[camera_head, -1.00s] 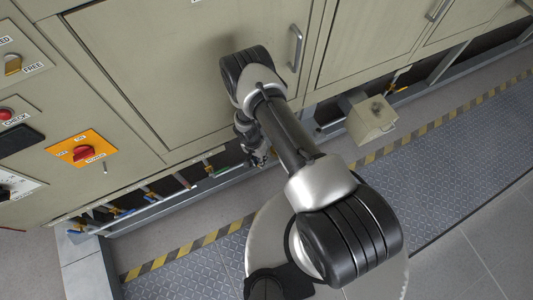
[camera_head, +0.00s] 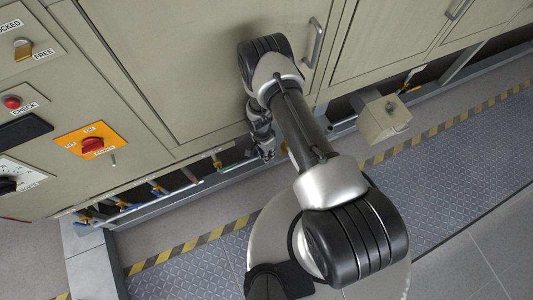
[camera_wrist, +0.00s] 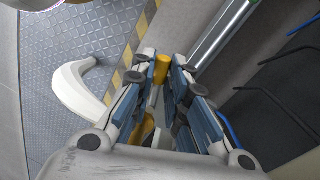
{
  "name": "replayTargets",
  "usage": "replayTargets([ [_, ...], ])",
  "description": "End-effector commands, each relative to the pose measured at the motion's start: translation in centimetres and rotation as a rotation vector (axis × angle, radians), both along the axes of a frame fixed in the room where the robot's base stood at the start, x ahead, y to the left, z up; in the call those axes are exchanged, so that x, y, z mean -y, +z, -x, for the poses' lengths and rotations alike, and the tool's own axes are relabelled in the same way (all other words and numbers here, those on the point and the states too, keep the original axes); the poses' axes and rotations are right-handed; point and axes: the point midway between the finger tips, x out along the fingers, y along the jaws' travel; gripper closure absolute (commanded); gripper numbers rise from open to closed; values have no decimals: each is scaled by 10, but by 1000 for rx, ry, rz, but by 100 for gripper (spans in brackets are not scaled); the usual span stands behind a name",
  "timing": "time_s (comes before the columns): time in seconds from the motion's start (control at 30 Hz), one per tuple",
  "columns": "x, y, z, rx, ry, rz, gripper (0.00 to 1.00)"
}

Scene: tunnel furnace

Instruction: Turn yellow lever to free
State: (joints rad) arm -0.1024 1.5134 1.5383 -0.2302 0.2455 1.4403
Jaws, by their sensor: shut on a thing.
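My gripper (camera_head: 265,150) is low at the bottom edge of the cabinet in the head view, partly hidden by my arm. In the wrist view my gripper (camera_wrist: 164,66) is shut on a yellow rod-like piece (camera_wrist: 149,131) that shows between the fingers. I cannot tell which fixture this piece belongs to. A gold-yellow lever (camera_head: 22,48) sits on the panel at the upper left of the head view, between the labels ending "CKED" and "FREE". My gripper is well apart from that panel lever.
A red switch (camera_head: 92,145) on an orange plate is on the panel at left. Several pipes with coloured handles run under the cabinet. A beige box (camera_head: 382,118) juts out at right. The patterned floor plate (camera_head: 440,165) with a striped edge is clear. A metal pipe (camera_wrist: 222,33) passes near the fingers.

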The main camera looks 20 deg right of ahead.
Motion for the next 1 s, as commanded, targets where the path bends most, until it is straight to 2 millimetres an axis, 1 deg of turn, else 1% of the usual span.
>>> replayTargets([
  [0.13, 0, 0, -1, 2, 1, 0, 100],
  [0.17, 0, 0, -1, 2, 1, 0, 84],
  [0.43, 0, 0, 0, 1, 1, 0, 66],
  [0.77, 0, 1, 0, 0, 1, 0, 65],
  [0.87, 0, 9, -1, 1, 1, 0, 65],
  [1.0, 0, 33, -2, 3, 1, -1, 65],
])
